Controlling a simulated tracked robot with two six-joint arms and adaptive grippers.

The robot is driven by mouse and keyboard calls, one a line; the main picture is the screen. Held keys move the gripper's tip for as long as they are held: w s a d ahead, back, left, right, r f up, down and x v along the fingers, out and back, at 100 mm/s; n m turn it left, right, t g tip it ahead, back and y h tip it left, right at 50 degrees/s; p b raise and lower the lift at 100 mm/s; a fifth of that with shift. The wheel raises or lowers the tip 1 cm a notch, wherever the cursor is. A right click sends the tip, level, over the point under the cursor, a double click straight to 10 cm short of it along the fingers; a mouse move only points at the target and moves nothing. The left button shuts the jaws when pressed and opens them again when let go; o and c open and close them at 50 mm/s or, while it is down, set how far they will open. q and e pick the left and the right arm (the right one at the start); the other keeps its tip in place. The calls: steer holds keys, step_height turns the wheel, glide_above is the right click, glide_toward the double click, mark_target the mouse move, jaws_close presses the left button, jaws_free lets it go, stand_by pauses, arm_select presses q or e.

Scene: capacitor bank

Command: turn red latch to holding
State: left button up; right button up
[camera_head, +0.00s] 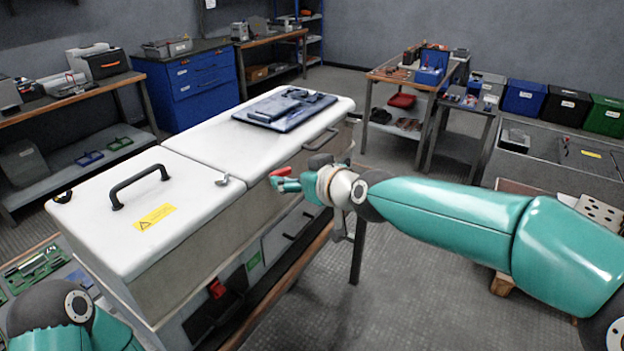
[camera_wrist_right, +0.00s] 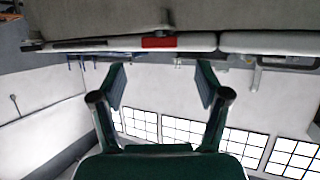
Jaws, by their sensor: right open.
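A small red latch (camera_head: 281,172) shows at the right-hand edge of the white cabinet (camera_head: 190,160), by the seam between its two lids. My right gripper (camera_head: 279,184) is close in front of it and partly overlaps it in the head view. In the right wrist view the red latch (camera_wrist_right: 158,42) lies flat along a pale edge, beyond the fingertips. The right gripper (camera_wrist_right: 161,80) is open there, with nothing seen between its fingers. I cannot tell whether the fingers touch the latch. My left arm shows at the lower left of the head view; its gripper is not seen.
A black handle (camera_head: 138,186) stands on the near lid, with a yellow warning label (camera_head: 154,217) beside it. A dark blue flat item (camera_head: 285,108) lies on the far lid. A red part (camera_head: 217,288) sits lower on the cabinet's front. Open floor lies right of the cabinet.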

steer(key=v, duration=0.6)
steer(key=shift+f, duration=0.1)
